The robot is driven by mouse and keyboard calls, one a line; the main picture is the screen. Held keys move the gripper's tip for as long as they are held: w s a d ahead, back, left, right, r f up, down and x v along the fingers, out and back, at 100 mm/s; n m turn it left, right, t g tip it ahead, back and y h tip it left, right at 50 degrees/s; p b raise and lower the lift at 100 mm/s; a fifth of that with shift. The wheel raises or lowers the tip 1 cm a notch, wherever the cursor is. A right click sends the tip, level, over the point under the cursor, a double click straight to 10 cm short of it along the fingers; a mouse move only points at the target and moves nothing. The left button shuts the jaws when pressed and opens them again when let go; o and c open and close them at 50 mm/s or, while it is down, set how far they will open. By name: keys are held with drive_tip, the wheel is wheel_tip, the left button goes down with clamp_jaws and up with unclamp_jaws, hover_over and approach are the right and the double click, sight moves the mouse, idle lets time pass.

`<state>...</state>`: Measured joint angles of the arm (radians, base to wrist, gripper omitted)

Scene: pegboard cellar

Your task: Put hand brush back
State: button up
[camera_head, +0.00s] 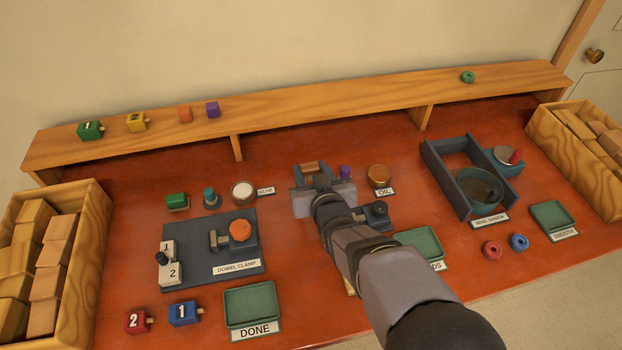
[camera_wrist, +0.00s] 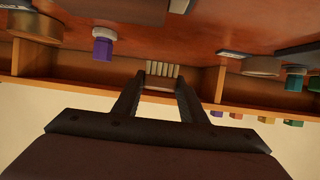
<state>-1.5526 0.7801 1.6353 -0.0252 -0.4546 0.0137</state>
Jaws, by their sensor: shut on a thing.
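My gripper (camera_head: 314,177) is over the middle of the red bench, in front of the raised wooden shelf. It is shut on what looks like the hand brush (camera_head: 311,167), of which a small brown wooden part shows in the head view. In the wrist view the brush (camera_wrist: 162,70) shows pale bristle tufts in a row between the two dark fingertips. The rest of the brush is hidden by the fingers, and I cannot tell whether it touches the bench.
A purple-capped bottle (camera_head: 345,172) and the oil tin (camera_head: 379,175) stand just right of my gripper. The glue jar (camera_head: 243,192) and dowel clamp (camera_head: 232,238) are left. The bowl sander (camera_head: 478,188) stands right. The shelf (camera_head: 300,105) runs along the back, its middle clear.

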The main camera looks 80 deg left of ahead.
drive_tip(key=shift+f, duration=1.65)
drive_tip(key=shift+f, duration=0.15)
drive_tip(key=o, duration=1)
drive_tip(key=shift+r+p, duration=0.25)
drive_tip(key=shift+p, duration=0.15)
drive_tip(key=b+v, duration=0.2)
drive_tip(key=v, duration=1)
